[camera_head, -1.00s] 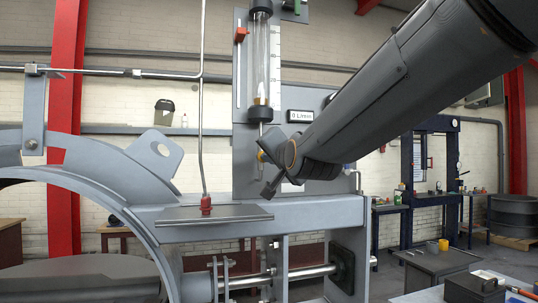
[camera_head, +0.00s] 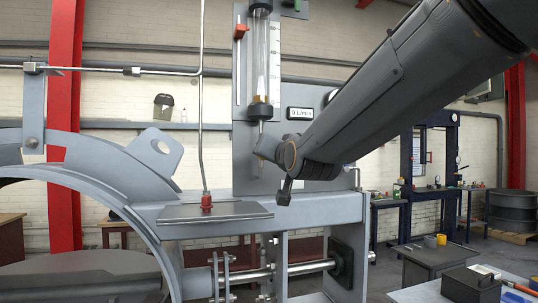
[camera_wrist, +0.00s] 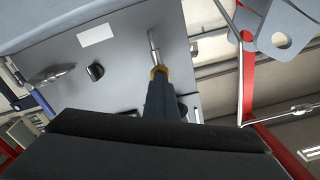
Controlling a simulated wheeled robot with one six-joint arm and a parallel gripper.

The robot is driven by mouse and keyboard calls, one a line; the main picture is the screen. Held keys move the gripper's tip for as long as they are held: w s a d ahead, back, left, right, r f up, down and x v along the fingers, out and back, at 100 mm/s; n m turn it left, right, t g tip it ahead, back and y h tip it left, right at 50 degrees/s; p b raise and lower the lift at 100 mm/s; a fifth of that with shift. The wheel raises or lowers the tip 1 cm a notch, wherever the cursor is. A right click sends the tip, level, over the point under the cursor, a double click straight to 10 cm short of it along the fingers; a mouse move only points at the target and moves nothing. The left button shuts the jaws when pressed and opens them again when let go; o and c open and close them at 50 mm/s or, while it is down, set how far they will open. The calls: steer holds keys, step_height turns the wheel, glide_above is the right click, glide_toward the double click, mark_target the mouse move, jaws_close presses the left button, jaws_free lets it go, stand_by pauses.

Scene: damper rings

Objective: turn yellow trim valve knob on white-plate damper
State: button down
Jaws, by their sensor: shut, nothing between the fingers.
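The yellow trim valve knob (camera_wrist: 159,70) shows in the wrist view at the end of a bright metal pipe, in front of a grey panel. A white plate (camera_wrist: 95,35) is on that panel. The dark fingers of my gripper (camera_wrist: 161,90) are shut and empty, with their tips just short of the knob or against it; I cannot tell which. In the head view my gripper (camera_head: 284,191) points down in front of the panel (camera_head: 243,165), below the glass flow tube (camera_head: 261,65). My wrist hides the knob there.
A grey beam (camera_head: 325,209) runs just below my gripper, with a flat plate (camera_head: 190,213) and a red fitting (camera_head: 206,200) to the left. A thin vertical pipe (camera_head: 201,130) rises there. A display (camera_head: 300,113) reads 0 L/min.

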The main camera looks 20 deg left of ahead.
steer(key=n+p, duration=0.1)
steer(key=n, duration=0.3)
steer(key=shift+n, duration=0.3)
steer(key=c, duration=2.5)
jaws_free()
steer(key=o, duration=0.4)
steer(key=shift+s, duration=0.15)
steer(key=shift+v, duration=0.85)
steer(key=shift+d, duration=0.1)
